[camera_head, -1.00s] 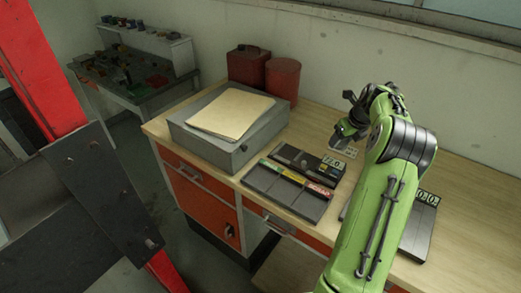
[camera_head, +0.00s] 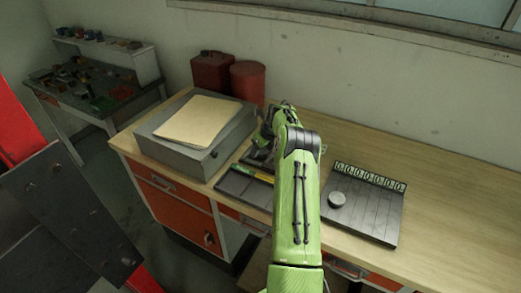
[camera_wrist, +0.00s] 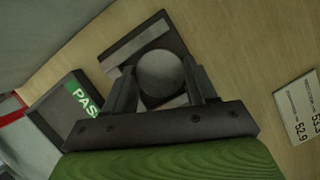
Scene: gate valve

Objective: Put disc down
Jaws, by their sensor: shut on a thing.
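In the wrist view, my gripper (camera_wrist: 163,92) is shut on a round grey disc (camera_wrist: 160,72), which sits between its two fingers. Beyond the disc is a dark block (camera_wrist: 172,30) with a pale strip; I cannot tell whether the disc touches it. In the head view, my gripper (camera_head: 262,153) is low over the bench beside the grey box, and the held disc is hidden.
A dark sorting tray (camera_head: 235,187) with coloured labels is partly behind my arm; its green PASS label (camera_wrist: 82,97) shows in the wrist view. A grey box (camera_head: 178,146) with paper (camera_head: 198,120) stands left, red cans (camera_head: 212,73) behind. A printed card (camera_wrist: 300,105) lies right.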

